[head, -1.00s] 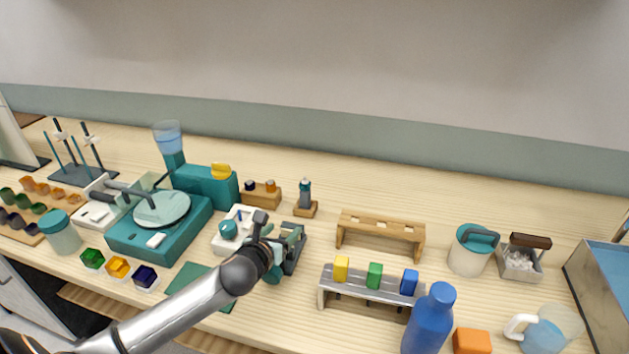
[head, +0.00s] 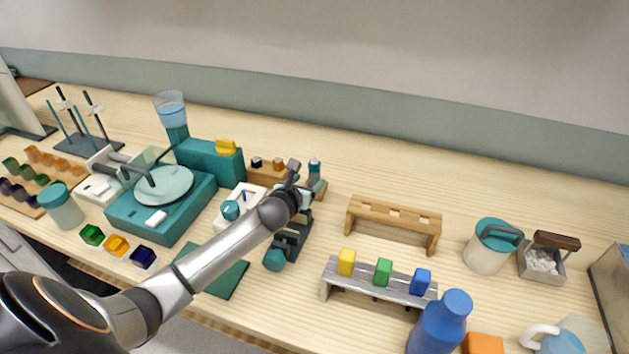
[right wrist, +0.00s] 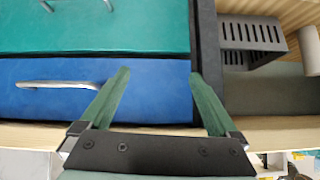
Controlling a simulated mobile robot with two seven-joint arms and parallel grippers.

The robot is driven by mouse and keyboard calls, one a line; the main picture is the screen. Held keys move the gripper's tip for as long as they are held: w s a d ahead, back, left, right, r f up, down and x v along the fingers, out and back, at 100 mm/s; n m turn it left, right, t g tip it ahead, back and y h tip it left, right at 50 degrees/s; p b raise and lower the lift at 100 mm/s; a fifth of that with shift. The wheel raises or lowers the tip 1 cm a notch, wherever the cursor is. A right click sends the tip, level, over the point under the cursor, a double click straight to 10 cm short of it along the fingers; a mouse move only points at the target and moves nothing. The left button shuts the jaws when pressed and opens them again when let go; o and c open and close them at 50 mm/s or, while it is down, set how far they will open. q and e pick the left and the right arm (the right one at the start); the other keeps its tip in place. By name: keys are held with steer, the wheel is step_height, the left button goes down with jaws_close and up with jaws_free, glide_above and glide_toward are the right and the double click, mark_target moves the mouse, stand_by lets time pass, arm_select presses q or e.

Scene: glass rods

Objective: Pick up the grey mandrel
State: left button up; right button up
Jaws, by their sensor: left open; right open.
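No part is plainly a grey mandrel. The likeliest is a small grey upright piece with a teal top (head: 314,170) on a little wooden base, right of centre-left in the head view. My left gripper (head: 300,181) is open, just left of and in front of this piece, and partly covers its base. I see nothing between its fingers, and contact cannot be told. My right gripper (right wrist: 159,75) is open and empty in the right wrist view, in front of a blue drawer front (right wrist: 100,96).
A wooden block with small knobs (head: 262,178) stands left of the left gripper. A dark device with a teal knob (head: 275,260) lies below it. A wooden rack (head: 395,217), a grey rack with coloured blocks (head: 375,289) and a blue bottle (head: 440,325) stand right. The back strip is clear.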

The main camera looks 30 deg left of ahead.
mark_target(313, 179)
arm_select(q)
steer(key=shift+b+x, duration=0.3)
steer(key=shift+x, duration=2.35)
steer(key=shift+d+f, duration=0.1)
steer(key=shift+d, duration=0.05)
jaws_close()
